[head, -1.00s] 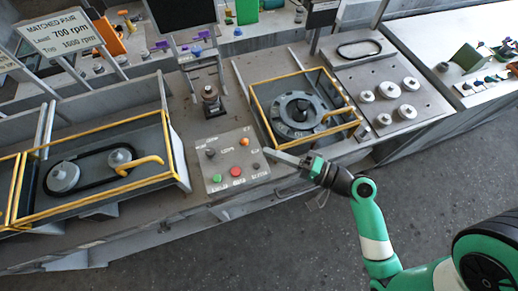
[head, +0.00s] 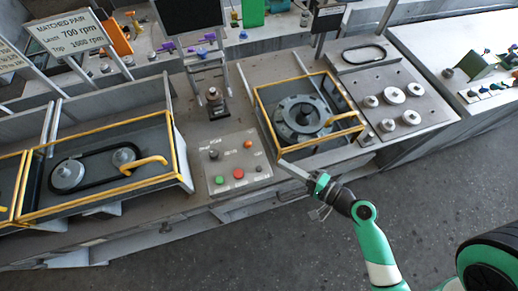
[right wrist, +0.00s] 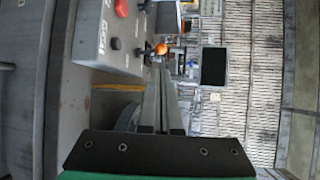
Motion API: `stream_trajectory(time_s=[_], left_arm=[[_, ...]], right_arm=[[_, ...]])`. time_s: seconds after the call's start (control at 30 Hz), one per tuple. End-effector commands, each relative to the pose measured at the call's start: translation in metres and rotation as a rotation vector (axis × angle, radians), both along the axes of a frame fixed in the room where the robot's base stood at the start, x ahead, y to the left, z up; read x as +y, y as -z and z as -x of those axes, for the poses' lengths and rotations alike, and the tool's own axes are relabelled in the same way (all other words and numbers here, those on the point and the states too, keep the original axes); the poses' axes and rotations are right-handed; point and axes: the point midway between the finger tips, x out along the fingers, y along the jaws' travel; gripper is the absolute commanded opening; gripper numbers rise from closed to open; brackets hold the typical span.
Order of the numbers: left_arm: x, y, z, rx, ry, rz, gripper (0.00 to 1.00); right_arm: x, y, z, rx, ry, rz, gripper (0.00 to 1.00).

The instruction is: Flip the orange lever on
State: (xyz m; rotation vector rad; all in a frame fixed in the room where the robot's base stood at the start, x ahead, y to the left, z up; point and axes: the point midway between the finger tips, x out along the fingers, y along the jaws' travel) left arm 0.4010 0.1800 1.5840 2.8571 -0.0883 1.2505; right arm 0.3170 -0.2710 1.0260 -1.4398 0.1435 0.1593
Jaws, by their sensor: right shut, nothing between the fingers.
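The orange lever (head: 248,144) is a small orange-tipped control at the upper right of the grey control panel (head: 224,183). In the right wrist view its round orange tip (right wrist: 161,48) shows just beyond the fingertips. Which way the lever is set is too small to tell. My right gripper (head: 283,164) is shut and empty, off the panel's right edge, with its long fingers pointing left toward the panel. It appears apart from the lever. Its closed fingers also show in the right wrist view (right wrist: 160,72). My left gripper is not in view.
The panel also carries a green button (head: 221,180), a red button (head: 239,174) and dark knobs. A yellow-framed blower housing (head: 262,112) stands to the right, close behind my right gripper. A belt unit (head: 100,205) is at left. Open floor lies in front.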

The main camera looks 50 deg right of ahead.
Motion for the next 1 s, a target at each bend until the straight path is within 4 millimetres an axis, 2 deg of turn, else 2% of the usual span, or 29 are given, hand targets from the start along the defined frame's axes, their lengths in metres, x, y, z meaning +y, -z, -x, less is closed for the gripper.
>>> stream_trajectory(time_s=[0.03, 0.3, 0.5, 0.67, 1.0], left_arm=[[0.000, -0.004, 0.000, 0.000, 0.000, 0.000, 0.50], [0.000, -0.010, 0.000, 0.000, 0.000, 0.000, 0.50], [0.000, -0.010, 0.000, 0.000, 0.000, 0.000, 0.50], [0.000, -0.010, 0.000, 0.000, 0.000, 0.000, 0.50], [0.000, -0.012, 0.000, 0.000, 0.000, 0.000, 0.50]], right_arm=[[0.003, -0.001, -0.012, -0.002, -0.010, 0.002, 0.00], [0.003, 0.010, -0.069, -0.004, -0.006, 0.002, 0.00], [0.003, 0.017, -0.096, -0.002, -0.002, 0.002, 0.00], [0.003, 0.019, -0.103, -0.003, 0.000, 0.001, 0.00], [0.002, 0.018, -0.103, 0.000, 0.001, -0.001, 0.00]])
